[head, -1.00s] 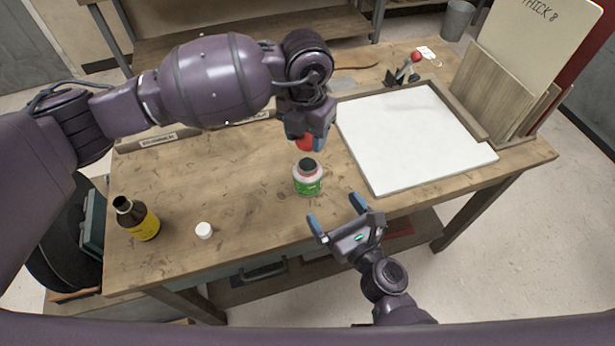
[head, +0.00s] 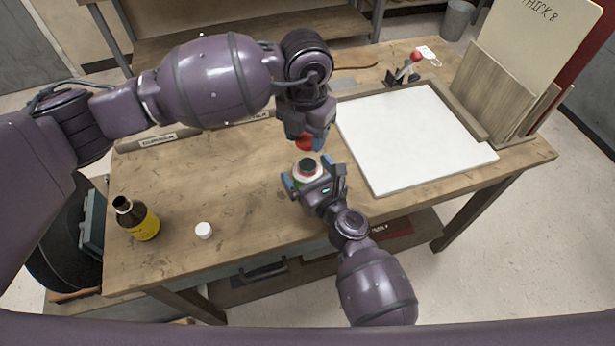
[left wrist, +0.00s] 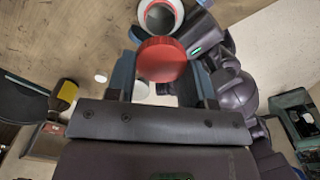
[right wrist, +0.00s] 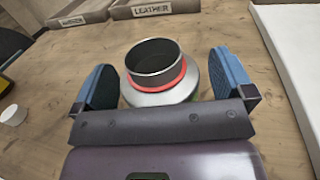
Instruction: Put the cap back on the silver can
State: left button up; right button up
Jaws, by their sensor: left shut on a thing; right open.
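The silver can (right wrist: 165,95) stands upright and uncapped on the bench, with a dark open mouth, a red ring at its neck and a green label. In the head view its top (head: 307,168) shows between my right gripper's fingers. My right gripper (head: 309,181) is open, one finger on each side of the can; both fingers show in the right wrist view (right wrist: 165,88). My left gripper (head: 308,141) is shut on the red cap (left wrist: 162,60) and holds it above and just behind the can, apart from it. The can's lower part is hidden by the right gripper.
A dark bottle with a yellow label (head: 143,222) and a white cap (head: 204,230) stand at the bench's front left. A white board (head: 410,140) lies to the right.

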jog(key=shift+w, duration=0.1)
jog(key=c, duration=1.4)
pick_arm(q)
send_over(306, 160)
jog(key=s, duration=0.2)
jog(key=shift+s+f, duration=0.1)
jog(key=shift+f, duration=2.4)
pick_arm(e)
jog(key=shift+o, duration=0.2)
pick_arm(q)
jog(key=shift+f, duration=0.1)
jog(key=shift+f, duration=0.75)
jog(key=shift+f, duration=0.55)
